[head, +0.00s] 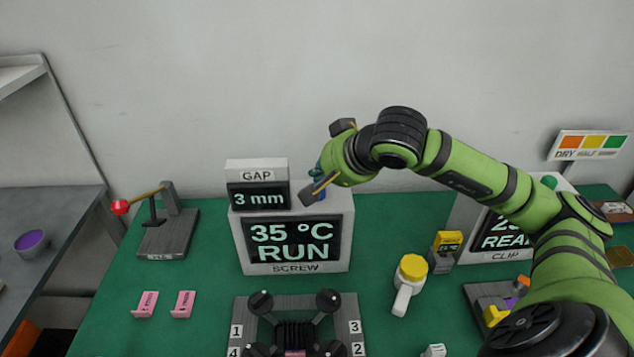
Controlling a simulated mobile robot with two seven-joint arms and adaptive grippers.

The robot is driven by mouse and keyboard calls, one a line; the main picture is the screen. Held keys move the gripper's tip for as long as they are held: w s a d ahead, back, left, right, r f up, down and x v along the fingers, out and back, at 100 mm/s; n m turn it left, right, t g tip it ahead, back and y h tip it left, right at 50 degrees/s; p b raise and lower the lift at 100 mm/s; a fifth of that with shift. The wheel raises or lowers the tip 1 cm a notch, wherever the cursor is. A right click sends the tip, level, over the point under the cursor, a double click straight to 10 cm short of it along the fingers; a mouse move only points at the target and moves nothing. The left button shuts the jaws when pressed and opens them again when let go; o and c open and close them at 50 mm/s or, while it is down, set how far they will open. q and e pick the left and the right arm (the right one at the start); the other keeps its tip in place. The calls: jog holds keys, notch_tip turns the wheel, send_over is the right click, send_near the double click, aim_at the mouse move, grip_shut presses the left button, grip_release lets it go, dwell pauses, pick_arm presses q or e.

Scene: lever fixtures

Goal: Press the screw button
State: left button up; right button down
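The screw box is a grey unit with a dark screen (292,240) reading "35 °C RUN" and the label SCREW (295,268) below it. No button on it can be clearly made out; the right part of its top is partly covered by my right gripper. My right gripper (326,160) is at the box's upper right, its two fingers spread apart, with nothing seen between them. A small blue-teal patch shows beside the lower finger; I cannot tell what it belongs to. Whether the gripper touches the box is unclear. My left gripper is not in view.
A red-knobbed lever (120,207) is to the left. A clamp fixture with black knobs (295,335) is in front. A yellow-topped white object (410,272) and the CLIP box (506,256) are to the right.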

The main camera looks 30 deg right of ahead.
jog(key=shift+r, duration=0.1)
jog(key=shift+r+p, duration=1.7)
jog(key=shift+r, duration=0.8)
